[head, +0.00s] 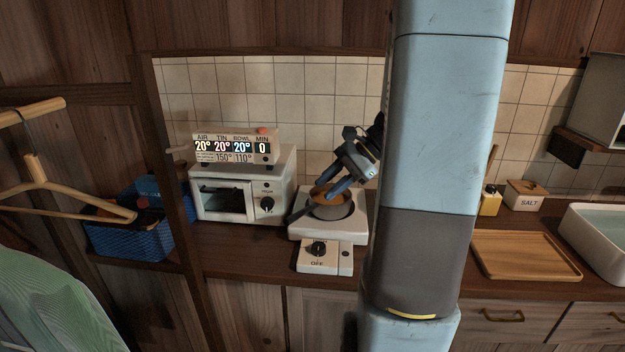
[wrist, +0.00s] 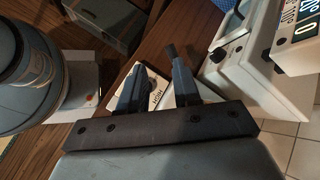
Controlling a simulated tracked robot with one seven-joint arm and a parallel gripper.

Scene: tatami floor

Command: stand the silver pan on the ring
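The silver pan (head: 332,211) is at the white hot plate (head: 358,228), over the place of its ring. Its dark handle (head: 300,214) points left, toward the oven. A brown-orange round surface (head: 322,196) shows at the top of the pan; I cannot tell whether it is its inside or contents. My gripper (head: 334,190) reaches down over the pan from the upper right. In the wrist view my gripper (wrist: 157,80) has its two fingers apart, with white casing between them. The ring is hidden, so I cannot tell whether the pan rests flat on it.
A white oven (head: 225,195) with a lit display panel (head: 235,147) stands left of the hot plate, whose front knob (head: 318,248) reads OFF. A blue basket (head: 130,235) is farther left. A wooden tray (head: 525,256), salt box (head: 526,195) and white basin (head: 600,232) are right.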

